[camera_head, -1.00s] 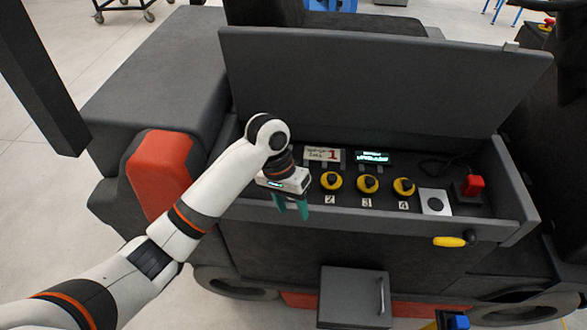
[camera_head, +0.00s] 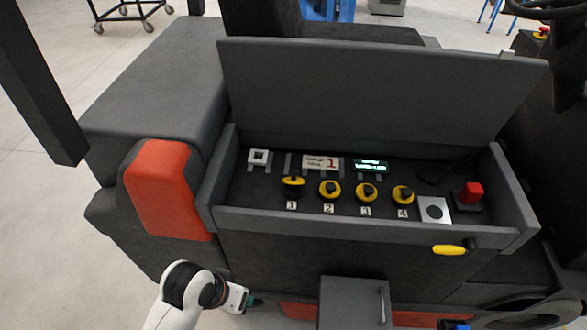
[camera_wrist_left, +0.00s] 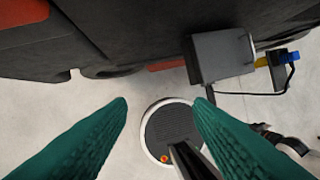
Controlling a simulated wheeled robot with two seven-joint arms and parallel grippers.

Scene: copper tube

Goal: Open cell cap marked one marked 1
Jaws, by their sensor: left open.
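The cell cap marked 1 (camera_head: 293,184) is the leftmost in a row of yellow and black caps in the open box. It looks different from the others: its yellow part shows as a narrower band above a dark area, as if tilted up. The small label 1 (camera_head: 291,205) lies in front of it. My left gripper (camera_head: 257,301) is low in front of the box, well away from the cap. In the left wrist view the gripper (camera_wrist_left: 161,102) has its teal fingers apart, with nothing between them but floor and a round base below. My right gripper is not in view.
Caps 2 (camera_head: 329,190), 3 (camera_head: 366,192) and 4 (camera_head: 402,195) sit to the right. A red button (camera_head: 471,192) and a yellow handle (camera_head: 450,250) are at the right. A grey drawer box (camera_head: 352,303) juts out below.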

